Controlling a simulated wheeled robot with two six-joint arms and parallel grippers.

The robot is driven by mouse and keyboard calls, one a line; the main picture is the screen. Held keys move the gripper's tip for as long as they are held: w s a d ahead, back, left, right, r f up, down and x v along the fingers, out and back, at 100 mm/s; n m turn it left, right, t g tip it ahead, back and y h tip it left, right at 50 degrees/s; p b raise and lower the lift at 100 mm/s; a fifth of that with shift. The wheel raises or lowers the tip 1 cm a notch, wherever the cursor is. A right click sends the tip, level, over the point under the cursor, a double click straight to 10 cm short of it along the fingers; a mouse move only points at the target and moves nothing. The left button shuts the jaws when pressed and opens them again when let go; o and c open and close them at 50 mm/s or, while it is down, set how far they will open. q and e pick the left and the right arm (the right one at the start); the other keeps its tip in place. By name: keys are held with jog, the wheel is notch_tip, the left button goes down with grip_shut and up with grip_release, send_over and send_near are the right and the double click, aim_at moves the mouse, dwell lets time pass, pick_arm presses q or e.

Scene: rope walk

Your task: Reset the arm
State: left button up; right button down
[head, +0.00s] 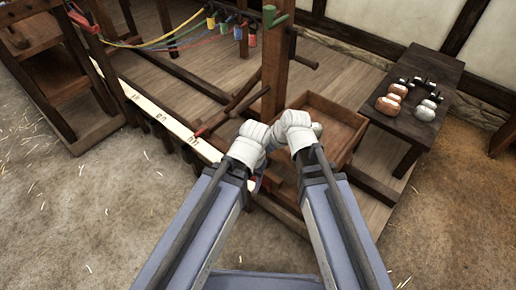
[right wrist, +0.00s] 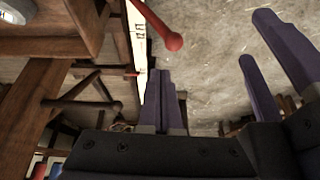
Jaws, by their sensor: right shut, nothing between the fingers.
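Both my arms reach forward in the head view, with their pale wrists close together in front of the wooden tray; the wrists hide the grippers there. In the right wrist view my right gripper (right wrist: 163,100) is shut and empty, its two purple fingers side by side. My left gripper (right wrist: 272,62) shows at the right of that view, its purple fingers apart with nothing between them. A red-ended rod (right wrist: 172,42) lies beyond my right fingertips in that view, apart from them.
The wooden tray (head: 340,108) stands beside an upright post (head: 275,72). A pale marked rail (head: 150,108) runs along the frame at left. Coloured strands (head: 165,42) hang behind. A dark bench (head: 405,128) at right holds wound balls (head: 389,105). The straw-strewn floor (head: 70,215) is open at left.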

jog(key=shift+r, duration=0.1)
dwell(0.5)
jog(key=s+d+f+m+g+h, duration=0.15)
jog(key=d+m, duration=0.35)
jog(key=d, duration=0.5)
jog(key=s+d+f+m+g+h, duration=0.1)
jog(key=s+d+m+h, duration=0.3)
jog(key=d, duration=0.5)
jog(key=s+a+r+n, duration=0.15)
jog(key=s+a, duration=0.35)
jog(key=a, duration=0.6)
notch_tip(320, 180, up, 12)
jog(key=p, duration=1.3)
jog(key=shift+d+n+g, duration=0.2)
jog(key=shift+n+g, duration=0.15)
jog(key=shift+n, duration=0.1)
